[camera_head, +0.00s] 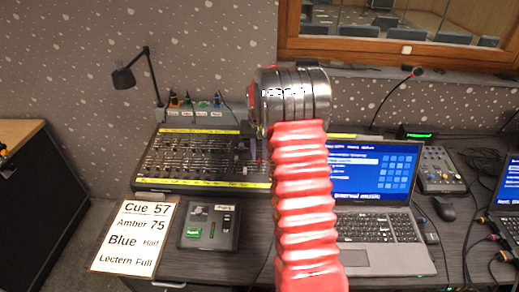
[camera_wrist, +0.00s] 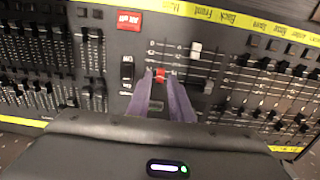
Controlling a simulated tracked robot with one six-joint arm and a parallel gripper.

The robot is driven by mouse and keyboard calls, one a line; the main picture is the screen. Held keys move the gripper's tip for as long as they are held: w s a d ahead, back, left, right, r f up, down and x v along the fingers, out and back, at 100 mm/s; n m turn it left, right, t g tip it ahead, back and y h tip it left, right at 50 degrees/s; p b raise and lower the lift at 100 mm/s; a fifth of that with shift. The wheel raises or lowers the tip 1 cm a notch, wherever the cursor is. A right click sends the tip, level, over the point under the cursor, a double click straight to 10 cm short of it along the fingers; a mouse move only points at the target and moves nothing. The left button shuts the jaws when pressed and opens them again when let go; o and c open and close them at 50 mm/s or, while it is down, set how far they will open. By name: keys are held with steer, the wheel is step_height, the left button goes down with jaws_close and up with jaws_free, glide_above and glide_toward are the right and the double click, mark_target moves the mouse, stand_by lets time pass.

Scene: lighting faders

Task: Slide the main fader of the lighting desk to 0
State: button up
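The lighting desk (camera_head: 205,187) stands on the table, left of my raised arm in the head view. In the wrist view its panel (camera_wrist: 112,45) fills the upper part. A red fader cap (camera_wrist: 159,75) shows between the tips of my gripper (camera_wrist: 160,73). The purple fingers stand apart, one on each side of the cap, with no clear contact. A white fader cap (camera_wrist: 195,48) sits higher and to the right. The small scale marks are too blurred to read. The arm hides part of the desk and gripper in the head view.
A laptop (camera_head: 375,200) stands right of the desk. A cue card (camera_head: 136,237) and small box (camera_head: 210,226) lie in front.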

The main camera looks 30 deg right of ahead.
mark_target(258, 173)
steer(key=shift+f, duration=0.9)
steer(key=shift+c, duration=0.7)
steer(key=c, duration=0.4)
steer(key=shift+o, duration=0.2)
steer(key=shift+s, duration=0.1)
steer(key=shift+s+a+f, duration=0.1)
steer(key=shift+s+a, duration=0.6)
steer(key=shift+s, duration=0.25)
steer(key=shift+s+a+f, duration=0.1)
steer(key=shift+s+a, duration=0.6)
steer(key=shift+s, duration=0.25)
steer(key=o, duration=0.5)
steer(key=shift+c, duration=0.2)
steer(key=shift+r, duration=0.1)
steer(key=shift+r, duration=1.15)
